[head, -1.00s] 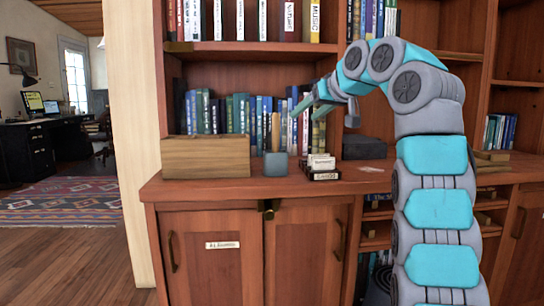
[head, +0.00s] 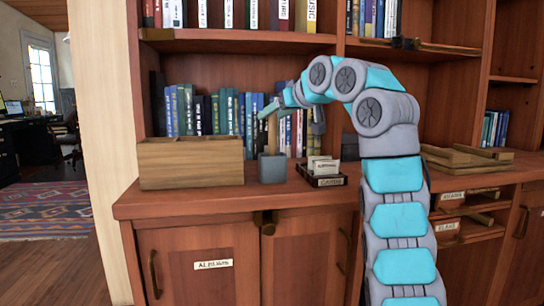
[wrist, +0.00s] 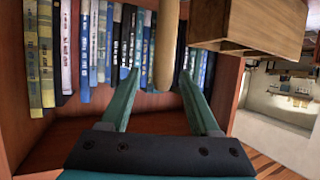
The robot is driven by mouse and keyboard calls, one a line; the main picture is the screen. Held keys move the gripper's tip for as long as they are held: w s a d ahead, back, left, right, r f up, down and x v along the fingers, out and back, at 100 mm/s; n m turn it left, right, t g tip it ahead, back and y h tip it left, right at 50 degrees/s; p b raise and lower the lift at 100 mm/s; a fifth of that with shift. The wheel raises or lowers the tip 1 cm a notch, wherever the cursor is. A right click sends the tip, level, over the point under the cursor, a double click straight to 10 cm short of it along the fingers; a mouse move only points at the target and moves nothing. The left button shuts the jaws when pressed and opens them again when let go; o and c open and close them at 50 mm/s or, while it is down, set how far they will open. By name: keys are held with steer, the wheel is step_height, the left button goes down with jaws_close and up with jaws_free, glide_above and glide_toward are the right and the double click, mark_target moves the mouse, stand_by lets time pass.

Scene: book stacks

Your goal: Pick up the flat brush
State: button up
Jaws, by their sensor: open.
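A tan handle (head: 272,134), likely the flat brush, stands upright in a small blue-grey cup (head: 272,169) on the cabinet's counter. Its lower end is hidden in the cup and no bristles show. My gripper (head: 268,110) is at the handle's upper end. In the wrist view, which looks upside down, the handle (wrist: 165,45) comes down from the top edge. Its end lies between the green fingertips of my open gripper (wrist: 160,76), with a gap showing on each side. I cannot tell whether they touch it in depth.
A wooden box (head: 190,163) stands left of the cup. A small card holder (head: 322,172) stands to its right. A row of books (head: 222,112) is behind, under a shelf (head: 235,40). Wooden trays (head: 465,158) lie farther right.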

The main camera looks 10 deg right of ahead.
steer(key=x, duration=0.4)
steer(key=shift+s+a, duration=0.1)
jaws_close()
stand_by(0.3)
stand_by(0.9)
